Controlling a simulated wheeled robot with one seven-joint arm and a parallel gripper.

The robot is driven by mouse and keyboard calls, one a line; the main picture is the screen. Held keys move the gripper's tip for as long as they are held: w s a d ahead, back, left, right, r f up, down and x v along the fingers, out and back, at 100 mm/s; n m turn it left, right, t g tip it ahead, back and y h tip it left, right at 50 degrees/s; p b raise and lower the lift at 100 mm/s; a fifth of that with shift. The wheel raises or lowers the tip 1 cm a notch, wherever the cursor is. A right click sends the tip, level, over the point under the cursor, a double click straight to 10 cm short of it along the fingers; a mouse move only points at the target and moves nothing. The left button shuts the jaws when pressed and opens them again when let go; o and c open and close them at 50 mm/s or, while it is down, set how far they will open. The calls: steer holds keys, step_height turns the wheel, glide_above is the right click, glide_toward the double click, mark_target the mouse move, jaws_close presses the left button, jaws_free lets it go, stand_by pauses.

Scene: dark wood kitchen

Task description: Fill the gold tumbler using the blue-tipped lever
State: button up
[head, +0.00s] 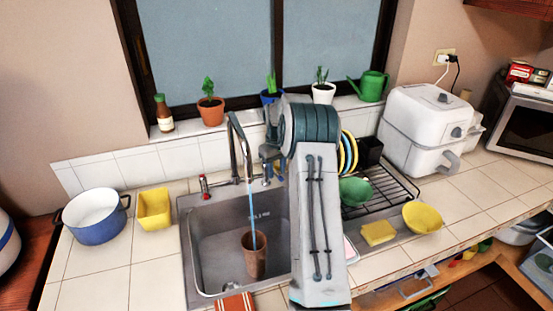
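The gold tumbler (253,256), brownish in this light, stands in the sink basin under the faucet. A thin blue stream of water (253,222) falls from the faucet spout (246,160) into its mouth. The level inside is too small to read. The blue-tipped lever (266,183) is at the right of the faucet base, partly hidden by my arm. My gripper (267,160) is beside the faucet, just above the blue-tipped lever. My arm covers much of it, so contact with the lever and the finger opening cannot be told.
A red-tipped lever (204,186) stands left of the faucet. A blue pot (95,217) and yellow container (154,209) are on the left counter. A dish rack (400,190), yellow sponge (378,233) and yellow bowl (421,217) are at right. Potted plants line the windowsill.

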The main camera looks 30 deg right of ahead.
mark_target(276, 173)
step_height(276, 173, up, 14)
steer(key=b, duration=0.2)
steer(key=shift+f, duration=0.25)
steer(key=shift+c, duration=0.3)
